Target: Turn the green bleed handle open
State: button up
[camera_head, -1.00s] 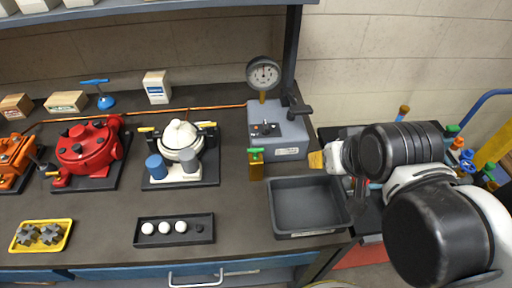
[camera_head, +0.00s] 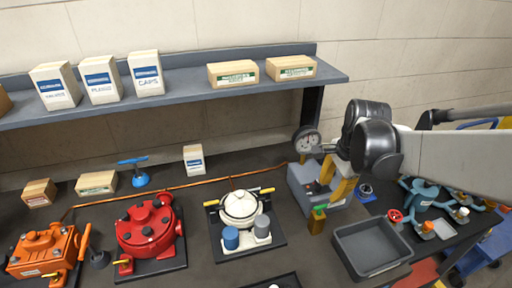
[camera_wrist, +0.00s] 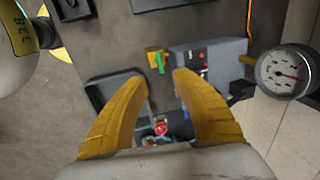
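The handle appears apart from both fingers.
A pressure gauge (camera_head: 307,140) stands by the pump box, close to my wrist; it also shows in the wrist view (camera_wrist: 287,71). An empty dark tray (camera_head: 372,248) lies right of the brass block. A white-topped motor (camera_head: 240,208) stands to the left. A shelf (camera_head: 180,100) runs above.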

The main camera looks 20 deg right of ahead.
aim_at(323, 206)
jog(key=f+b, duration=0.1)
jog(key=f, duration=0.2)
jog(key=w+f+b, duration=0.1)
jog(key=f, duration=0.3)
jog(key=w+f+b, duration=0.1)
jog(key=f, duration=0.2)
jog(key=shift+d+f+b, duration=0.3)
jog(key=shift+f+b, duration=0.05)
grip_shut()
